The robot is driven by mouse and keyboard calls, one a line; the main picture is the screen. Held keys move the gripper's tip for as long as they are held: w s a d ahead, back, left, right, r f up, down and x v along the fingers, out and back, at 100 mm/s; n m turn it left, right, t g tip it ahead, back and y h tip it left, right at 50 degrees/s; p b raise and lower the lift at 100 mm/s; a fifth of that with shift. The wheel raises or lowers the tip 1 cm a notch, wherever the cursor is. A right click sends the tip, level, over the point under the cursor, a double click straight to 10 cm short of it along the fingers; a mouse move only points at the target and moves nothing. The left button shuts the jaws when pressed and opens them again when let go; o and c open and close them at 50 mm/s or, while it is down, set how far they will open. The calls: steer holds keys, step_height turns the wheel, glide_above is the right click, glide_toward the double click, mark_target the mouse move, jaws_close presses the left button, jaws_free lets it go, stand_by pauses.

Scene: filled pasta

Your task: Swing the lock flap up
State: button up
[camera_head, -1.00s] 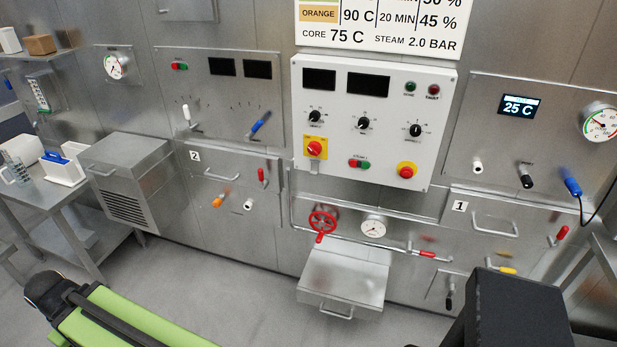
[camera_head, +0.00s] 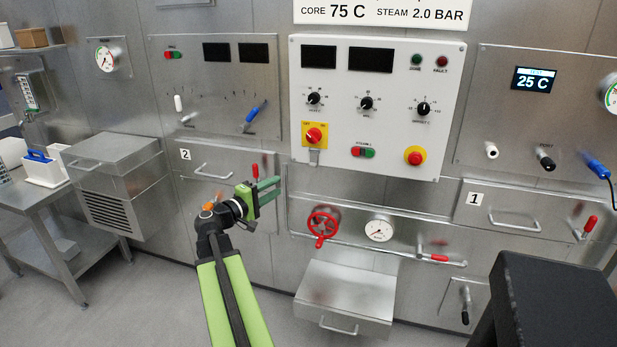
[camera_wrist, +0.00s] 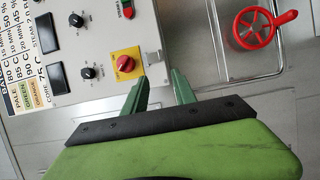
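The white control panel (camera_head: 375,110) carries a red and yellow rotary switch (camera_head: 314,135) at its lower left. A small grey metal flap (camera_head: 314,157) hangs down below this switch at the panel's lower edge; I take it for the lock flap. The switch (camera_wrist: 126,62) also shows in the wrist view, just beyond the left finger. My gripper (camera_head: 271,188) is below and left of the flap in the head view, apart from it. Its two green fingers are spread and empty in the wrist view (camera_wrist: 160,88).
A red handwheel (camera_head: 322,224) and a gauge (camera_head: 379,229) sit below the panel. A metal box (camera_head: 343,290) with a handle juts out under them. A red lever (camera_head: 255,171) is close by my gripper. A black block stands at the lower right.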

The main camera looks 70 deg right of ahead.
mark_target(311, 166)
steer(key=x, duration=1.7)
steer(key=shift+d, duration=0.1)
jaws_close()
